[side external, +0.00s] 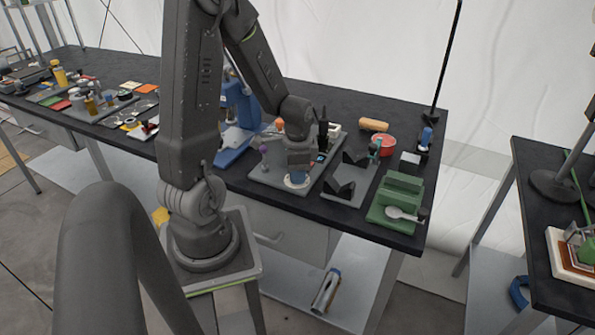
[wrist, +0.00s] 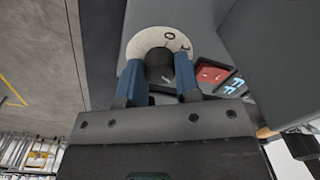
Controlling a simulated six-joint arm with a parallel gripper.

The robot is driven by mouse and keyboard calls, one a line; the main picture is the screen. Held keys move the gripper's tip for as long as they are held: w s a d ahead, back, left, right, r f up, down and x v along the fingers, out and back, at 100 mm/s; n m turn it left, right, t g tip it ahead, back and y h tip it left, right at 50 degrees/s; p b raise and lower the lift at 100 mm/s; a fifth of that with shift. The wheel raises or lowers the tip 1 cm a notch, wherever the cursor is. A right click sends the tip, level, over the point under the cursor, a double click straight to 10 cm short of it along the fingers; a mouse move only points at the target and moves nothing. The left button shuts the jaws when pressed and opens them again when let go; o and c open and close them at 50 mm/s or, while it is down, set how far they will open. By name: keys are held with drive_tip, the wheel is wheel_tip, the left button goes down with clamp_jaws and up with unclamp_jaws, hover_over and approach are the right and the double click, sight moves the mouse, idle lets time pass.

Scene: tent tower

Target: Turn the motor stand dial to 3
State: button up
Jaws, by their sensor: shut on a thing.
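The motor stand (side external: 262,178) is a grey plate on the black bench, in the middle of the side view. Its dial has a pale round scale (side external: 296,182) near the front edge. In the wrist view the pale scale (wrist: 178,40) shows the marks 0 and 1, with a dark knob (wrist: 160,67) at its centre. My gripper (wrist: 170,88) has its blue fingers on either side of the knob and is shut on it. In the side view my gripper (side external: 298,176) points down over the dial and hides the knob. The mark for 3 is not visible.
A red block (wrist: 207,73) and a blue marked panel (wrist: 232,86) sit beside the dial. Right of the stand are dark V-shaped blocks (side external: 340,188), a green block (side external: 398,195) and a red bowl (side external: 384,145). A blue machine (side external: 237,112) stands behind left.

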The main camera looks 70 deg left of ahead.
drive_tip(key=shift+m, duration=1.7)
drive_tip(key=o, duration=0.6)
drive_tip(key=shift+o, duration=0.2)
wheel_tip(320, 180, up, 14)
drive_tip(key=shift+s+d, duration=0.2)
drive_tip(key=shift+d, duration=0.05)
drive_tip(key=shift+f, duration=0.1)
